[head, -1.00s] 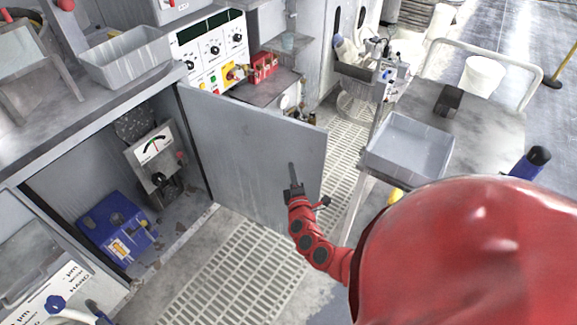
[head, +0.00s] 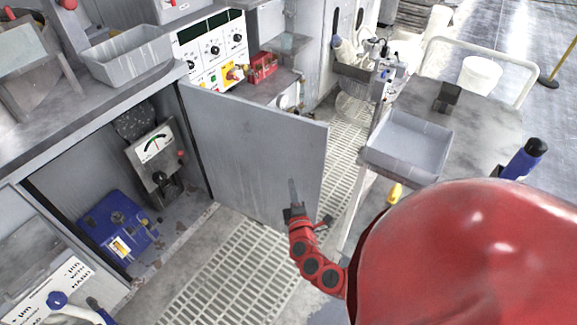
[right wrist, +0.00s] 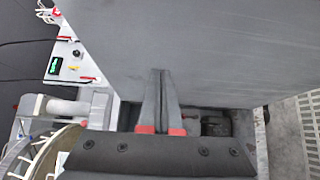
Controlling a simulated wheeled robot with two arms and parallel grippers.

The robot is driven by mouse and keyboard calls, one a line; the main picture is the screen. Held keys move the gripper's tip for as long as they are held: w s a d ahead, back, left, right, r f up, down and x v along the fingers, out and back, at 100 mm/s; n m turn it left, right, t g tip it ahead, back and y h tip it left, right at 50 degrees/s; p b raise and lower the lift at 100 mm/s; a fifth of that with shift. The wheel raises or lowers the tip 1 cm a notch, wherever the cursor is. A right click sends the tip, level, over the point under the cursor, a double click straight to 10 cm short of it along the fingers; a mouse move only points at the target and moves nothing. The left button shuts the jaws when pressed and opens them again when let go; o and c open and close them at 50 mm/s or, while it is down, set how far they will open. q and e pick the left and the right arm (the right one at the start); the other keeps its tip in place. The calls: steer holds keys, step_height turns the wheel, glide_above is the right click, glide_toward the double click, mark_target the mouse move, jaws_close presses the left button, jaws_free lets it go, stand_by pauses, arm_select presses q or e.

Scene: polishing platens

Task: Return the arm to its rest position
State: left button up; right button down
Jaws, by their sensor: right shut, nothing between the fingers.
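My right arm is red. Its gripper (head: 292,190) is in front of the open grey cabinet door (head: 250,145) in the head view. In the right wrist view the two fingers of the gripper (right wrist: 160,80) lie together, empty, with the grey door panel (right wrist: 200,40) filling much of the view beyond them. I cannot tell whether the fingertips touch the door. My left gripper is not in view.
The open cabinet holds a blue box (head: 116,222) and a gauge with a dial (head: 154,147). A cart with a grey tray (head: 408,143) stands to the right of the door. Perforated floor grating (head: 235,265) lies below the door.

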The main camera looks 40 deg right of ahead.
steer(key=v, duration=0.2)
steer(key=d+v, duration=0.1)
steer(key=v, duration=0.2)
steer(key=shift+s, duration=0.2)
steer(key=shift+a, duration=0.1)
